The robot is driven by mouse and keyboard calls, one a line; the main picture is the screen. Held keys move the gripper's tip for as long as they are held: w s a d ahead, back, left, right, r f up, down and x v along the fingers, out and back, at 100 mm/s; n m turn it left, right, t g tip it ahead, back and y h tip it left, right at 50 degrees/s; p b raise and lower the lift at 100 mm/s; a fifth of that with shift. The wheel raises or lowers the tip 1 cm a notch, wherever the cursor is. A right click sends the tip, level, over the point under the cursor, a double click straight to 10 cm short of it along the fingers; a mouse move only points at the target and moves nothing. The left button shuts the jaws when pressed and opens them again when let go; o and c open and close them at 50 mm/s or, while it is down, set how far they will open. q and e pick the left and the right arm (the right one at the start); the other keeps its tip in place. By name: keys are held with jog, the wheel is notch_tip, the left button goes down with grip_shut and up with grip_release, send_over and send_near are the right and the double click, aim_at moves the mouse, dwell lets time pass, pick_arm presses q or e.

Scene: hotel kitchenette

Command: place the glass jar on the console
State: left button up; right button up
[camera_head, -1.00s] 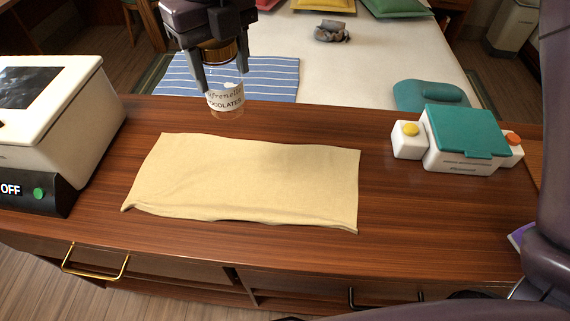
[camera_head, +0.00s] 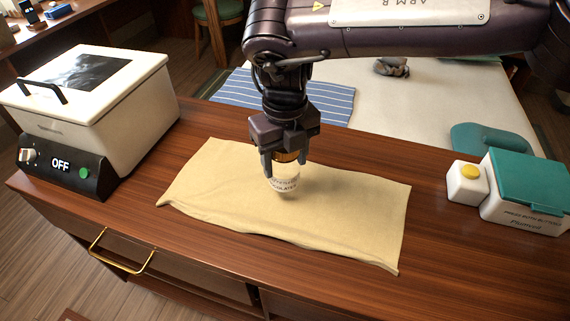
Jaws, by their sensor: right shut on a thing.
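The glass jar (camera_head: 283,186) is clear, with lettering on its label and a brownish-gold lid. My right gripper (camera_head: 284,167) is shut on the jar near its lid and points down. The jar is upright over the middle of the yellow cloth. I cannot tell whether its base touches the cloth. The cloth (camera_head: 345,222) lies flat on the brown wooden console (camera_head: 440,262). My left gripper is not in view.
A white appliance (camera_head: 120,105) with an OFF display stands on the console's left. A white box with a teal lid (camera_head: 528,185) and a yellow-button block (camera_head: 467,184) stand at right. Bare console lies around the cloth. A bed (camera_head: 420,110) is behind.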

aim_at(285, 170)
jog(key=shift+f, duration=0.9)
jog(key=shift+f, duration=0.3)
jog(key=shift+s+f, duration=0.2)
jog(key=shift+f, duration=0.15)
jog(key=c, duration=0.4)
jog(key=o, duration=1.1)
jog(key=shift+f, duration=0.1)
jog(key=o, duration=0.4)
jog(key=shift+w, duration=0.2)
jog(key=shift+r, duration=0.2)
